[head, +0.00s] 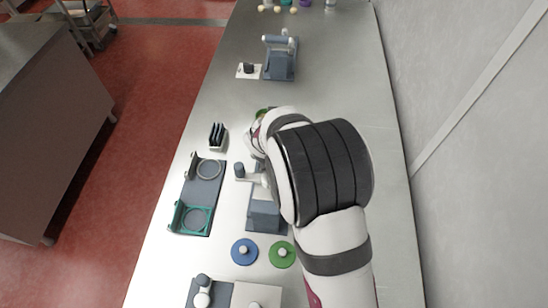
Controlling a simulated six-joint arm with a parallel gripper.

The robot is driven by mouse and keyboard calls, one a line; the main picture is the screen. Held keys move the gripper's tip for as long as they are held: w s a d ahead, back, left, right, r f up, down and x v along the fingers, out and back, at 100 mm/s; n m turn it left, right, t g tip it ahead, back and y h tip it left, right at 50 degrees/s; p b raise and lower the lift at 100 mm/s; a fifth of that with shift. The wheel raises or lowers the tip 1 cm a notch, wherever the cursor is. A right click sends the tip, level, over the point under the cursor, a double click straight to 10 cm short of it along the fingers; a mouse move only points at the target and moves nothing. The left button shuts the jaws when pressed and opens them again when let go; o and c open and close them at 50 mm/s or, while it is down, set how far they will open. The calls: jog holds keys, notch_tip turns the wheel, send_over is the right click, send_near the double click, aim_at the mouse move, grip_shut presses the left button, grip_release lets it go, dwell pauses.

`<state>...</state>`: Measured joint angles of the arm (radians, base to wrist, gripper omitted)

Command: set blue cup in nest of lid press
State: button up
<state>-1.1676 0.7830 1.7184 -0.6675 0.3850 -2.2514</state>
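My arm (322,170) reaches over the middle of the bench and ends near a green item (262,112), only partly visible. The fingers of my gripper are hidden behind the arm, so I cannot see whether they hold anything. A blue-grey device (265,215) stands partly under my arm; a dark blue cylinder (240,170) on a pale arm is beside it. I cannot tell for sure whether this is the lid press, and its nest is not clearly visible. I cannot pick out a blue cup. A blue lid (245,252) with a pale knob lies in front, next to a green lid (282,254).
A grey tray (205,190) with a pale ring and a teal ring lies at left. A dark slotted rack (217,136) stands behind it. Another blue-grey device (280,58) stands farther back. More equipment (210,292) is at the front edge. A wall borders the right.

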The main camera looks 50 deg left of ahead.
jog(key=shift+d+f, duration=0.1)
jog(key=shift+f, duration=0.05)
jog(key=shift+s+d+f, duration=0.1)
jog(key=shift+d+f, duration=0.05)
jog(key=shift+f, duration=0.25)
jog(key=o, duration=1.4)
notch_tip(320, 180, up, 7)
jog(key=shift+r, duration=0.2)
